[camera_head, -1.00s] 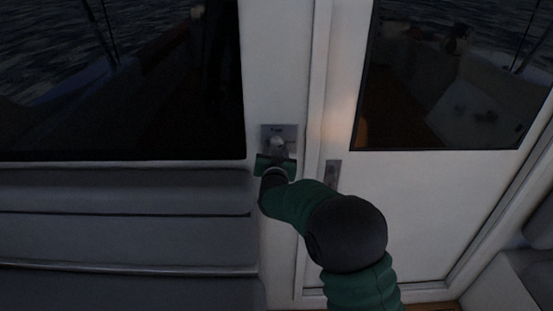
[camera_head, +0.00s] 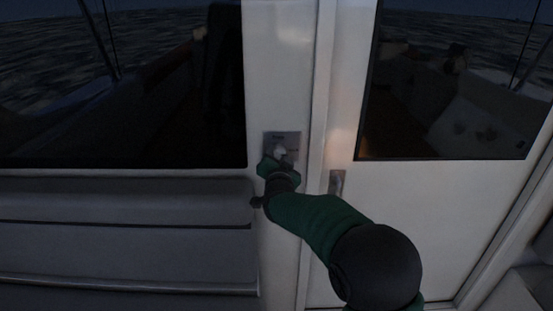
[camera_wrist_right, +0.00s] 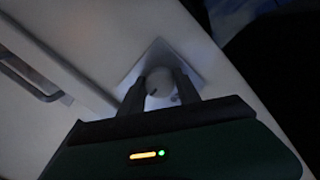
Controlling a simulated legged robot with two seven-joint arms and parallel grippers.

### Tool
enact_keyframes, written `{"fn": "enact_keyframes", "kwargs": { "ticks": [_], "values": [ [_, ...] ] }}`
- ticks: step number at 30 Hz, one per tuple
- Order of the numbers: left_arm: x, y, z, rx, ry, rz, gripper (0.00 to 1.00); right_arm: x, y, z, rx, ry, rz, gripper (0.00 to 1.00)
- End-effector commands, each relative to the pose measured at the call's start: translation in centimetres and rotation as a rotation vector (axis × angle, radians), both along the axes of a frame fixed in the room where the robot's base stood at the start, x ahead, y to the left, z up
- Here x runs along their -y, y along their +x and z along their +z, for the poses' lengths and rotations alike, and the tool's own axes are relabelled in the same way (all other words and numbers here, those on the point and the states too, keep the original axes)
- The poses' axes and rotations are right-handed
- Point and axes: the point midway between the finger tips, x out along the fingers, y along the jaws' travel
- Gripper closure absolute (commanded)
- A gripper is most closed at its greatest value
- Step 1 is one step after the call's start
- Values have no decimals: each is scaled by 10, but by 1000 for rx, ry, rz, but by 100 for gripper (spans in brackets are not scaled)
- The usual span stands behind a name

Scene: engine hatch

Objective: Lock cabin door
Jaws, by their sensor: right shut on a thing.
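The cabin door (camera_head: 430,215) is white with a dark window and stands at the right in the head view. A square metal lock plate (camera_head: 293,139) with a knob (camera_head: 281,150) sits on the white panel left of the door frame. My right gripper (camera_head: 278,160) is at the plate, and the wrist view shows its two fingers (camera_wrist_right: 159,90) shut on the round knob (camera_wrist_right: 160,79), one on each side. The plate (camera_wrist_right: 190,68) shows around the knob there. The gripper hides part of the knob in the head view. My left gripper is not in view.
A metal door handle (camera_head: 336,183) is on the door's left edge, just right of the lock. A grey bench-like panel (camera_head: 120,235) with a rail lies at the left, below a dark window (camera_head: 120,80).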

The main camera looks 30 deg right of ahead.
Motion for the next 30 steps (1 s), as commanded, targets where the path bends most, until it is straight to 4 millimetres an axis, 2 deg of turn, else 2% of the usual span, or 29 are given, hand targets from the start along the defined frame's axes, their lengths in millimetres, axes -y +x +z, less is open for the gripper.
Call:
{"fn": "enact_keyframes", "kwargs": {
  "ticks": [1, 6, 7, 11, 22, 26, 30],
  "values": [
    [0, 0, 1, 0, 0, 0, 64, 4, -1, 8, 16, -2, -10, 100],
    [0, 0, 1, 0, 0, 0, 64, 5, -1, 8, 16, -2, -11, 100],
    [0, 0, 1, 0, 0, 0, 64, 5, -1, 8, 16, -2, -11, 58],
    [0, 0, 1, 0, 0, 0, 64, 4, -1, 6, 11, -2, -9, 41],
    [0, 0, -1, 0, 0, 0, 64, -1, -2, 0, 2, 0, -4, 40],
    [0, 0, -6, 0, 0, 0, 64, -10, -23, 2, 3, 0, -3, 40],
    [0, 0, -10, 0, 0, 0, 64, -28, -60, 6, 6, 0, -3, 40]
  ]
}}
